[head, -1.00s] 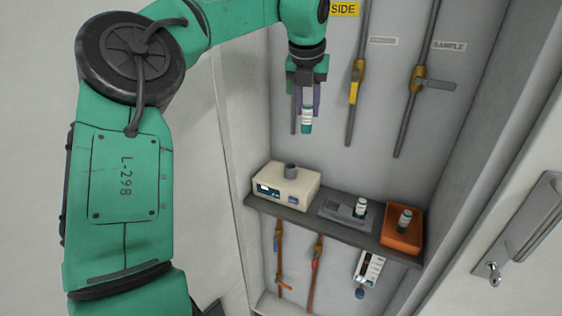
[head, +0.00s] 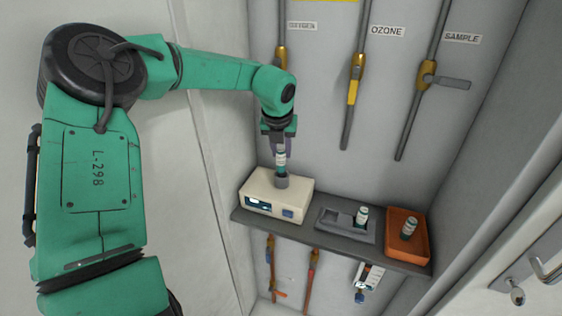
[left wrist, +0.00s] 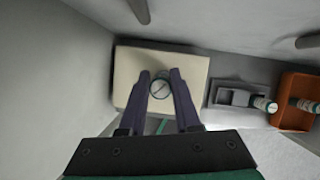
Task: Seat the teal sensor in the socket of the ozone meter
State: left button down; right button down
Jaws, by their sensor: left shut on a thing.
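The ozone meter (head: 262,199) is a cream box with a small display, at the left end of the shelf. Its grey round socket (head: 282,182) stands on top. My left gripper (head: 281,150) is shut on the teal sensor (head: 281,161), a white-and-teal cylinder held upright. The sensor's lower end is at the socket's mouth; I cannot tell how deep it sits. In the left wrist view the sensor's round top (left wrist: 160,88) shows between the fingers, over the meter (left wrist: 128,75). My right gripper is not in view.
A grey tray (head: 335,222) holds a similar cylinder (head: 362,216). An orange bin (head: 421,245) at the right holds another cylinder (head: 409,228). Pipes with valves (head: 354,85) run down the back wall above the shelf. The cabinet's side wall is close on the left.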

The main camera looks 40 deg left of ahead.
aim_at(282, 171)
pick_arm(q)
jog(key=f, duration=0.2)
jog(key=f+p, duration=0.1)
jog(key=shift+s+d+f, duration=0.25)
jog(key=shift+d+f, duration=0.1)
jog(key=shift+w+a+f, duration=0.15)
jog(key=shift+f, duration=0.2)
jog(key=c, duration=0.6)
grip_release()
jog(key=shift+r, duration=0.1)
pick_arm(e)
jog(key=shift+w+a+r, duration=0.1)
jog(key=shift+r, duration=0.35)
pick_arm(q)
jog(key=shift+r, duration=0.1)
